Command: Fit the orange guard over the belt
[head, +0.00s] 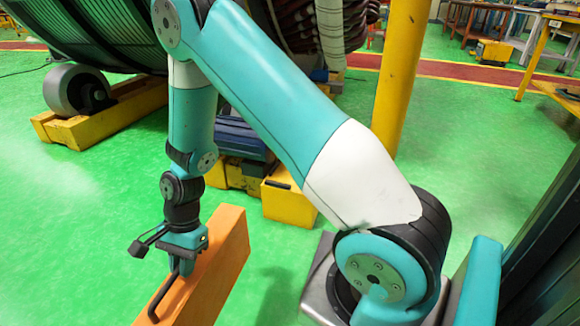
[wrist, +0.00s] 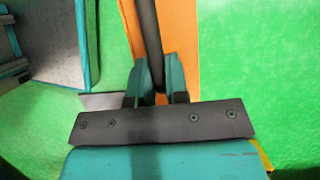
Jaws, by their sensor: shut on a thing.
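The orange guard (head: 218,272) is a long box-like piece at the bottom of the head view, partly cut off by the frame edge. It has a dark bar handle (head: 162,298) on top. My gripper (head: 183,256) points down and is shut on this handle. In the wrist view the dark handle (wrist: 147,35) runs between my two teal fingers (wrist: 158,80), with the orange guard (wrist: 181,40) beneath. I cannot tell whether the guard is clear of the floor. I cannot make out the belt in either view.
A large green-ribbed stator (head: 85,35) stands at the back left, by a grey roller (head: 75,90) on a yellow base (head: 105,120). A blue machine (head: 240,138) and yellow blocks (head: 288,200) stand behind the guard. A yellow post (head: 400,75) rises right of them. Green floor is open at left.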

